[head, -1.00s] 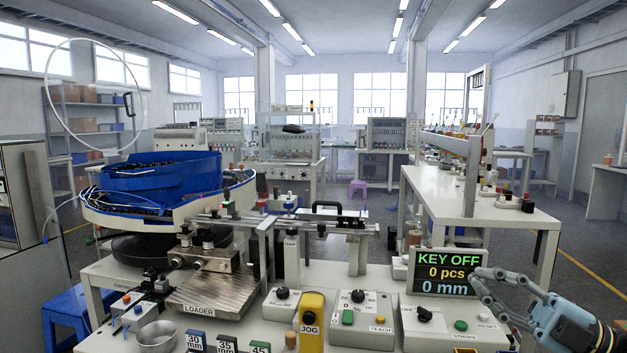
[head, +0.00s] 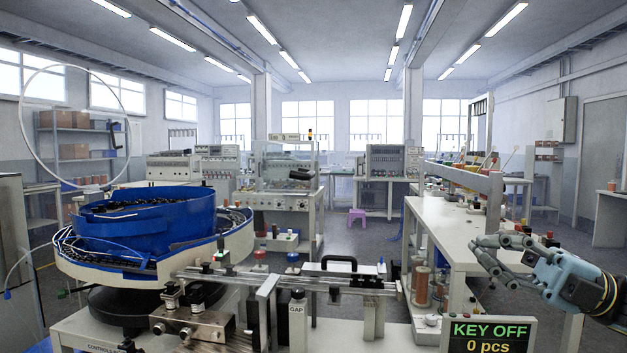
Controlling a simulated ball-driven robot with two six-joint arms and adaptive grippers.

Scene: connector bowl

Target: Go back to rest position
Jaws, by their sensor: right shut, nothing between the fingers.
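My right gripper (head: 487,250) is at the right side of the head view, with its fingers pointing left. It is shut and holds nothing. It hangs in the air above the display screen (head: 488,336), which reads KEY OFF and 0 pcs, and in front of the white workbench (head: 440,240). No contact with either shows. My left gripper is not in view.
A blue bowl feeder (head: 150,225) with dark small parts stands at the left. A metal rail (head: 300,280) with a black handle runs from it across the middle. The display stands below my right gripper. Open floor (head: 380,235) lies behind.

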